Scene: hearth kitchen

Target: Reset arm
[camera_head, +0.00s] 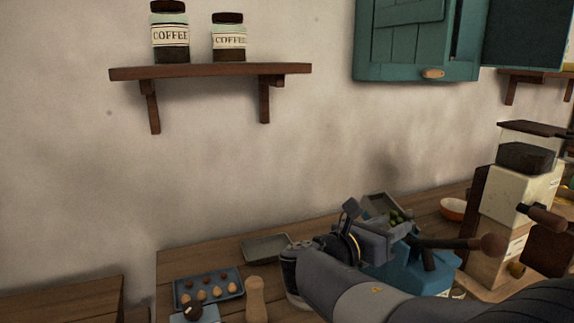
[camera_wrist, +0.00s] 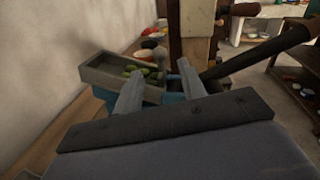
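My arm reaches in from the lower right in the head view. My gripper (camera_head: 405,232) is over the blue object on the counter, close to a small grey box (camera_head: 372,203) with green pieces in it. In the wrist view the two fingers of my gripper (camera_wrist: 160,86) are spread apart, with nothing clearly held between them. The grey box shows there beyond the left finger (camera_wrist: 98,72), with the green pieces (camera_wrist: 133,72) at its right end. The blue object (camera_head: 435,277) is partly hidden behind my arm.
A cream machine (camera_head: 520,190) stands farther right. An orange bowl (camera_head: 453,209), grey tray (camera_head: 265,247), blue tray of round pieces (camera_head: 208,289) and wooden peg-like piece (camera_head: 255,298) are on the counter.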

